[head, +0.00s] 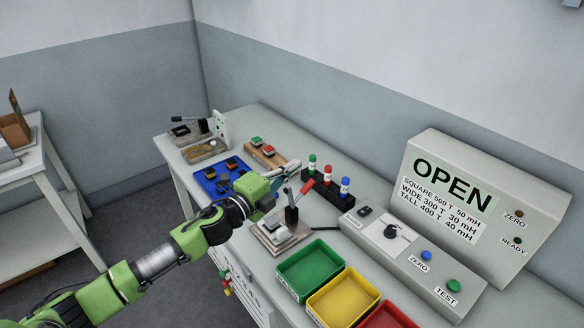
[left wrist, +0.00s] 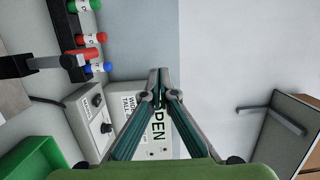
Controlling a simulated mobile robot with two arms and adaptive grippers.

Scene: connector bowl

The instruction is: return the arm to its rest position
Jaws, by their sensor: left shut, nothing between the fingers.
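My left arm, green with grey joints, comes in from the lower left of the head view and reaches over the workbench. My left gripper (head: 292,167) is above the bench, between the blue mat (head: 210,184) and the black rack (head: 318,196) of coloured-capped bottles. In the left wrist view its fingers (left wrist: 159,75) meet at the tips, shut and empty. The lever fixture (head: 278,233) with a red handle stands just below and in front of the gripper in the head view. My right arm is not in view.
The control box (head: 388,235) and the OPEN display (head: 480,200) stand to the right. Green (head: 334,280), yellow (head: 367,309) and red (head: 405,322) bins line the front edge. A lever press (head: 190,132) is at the back left. Floor is free left of the bench.

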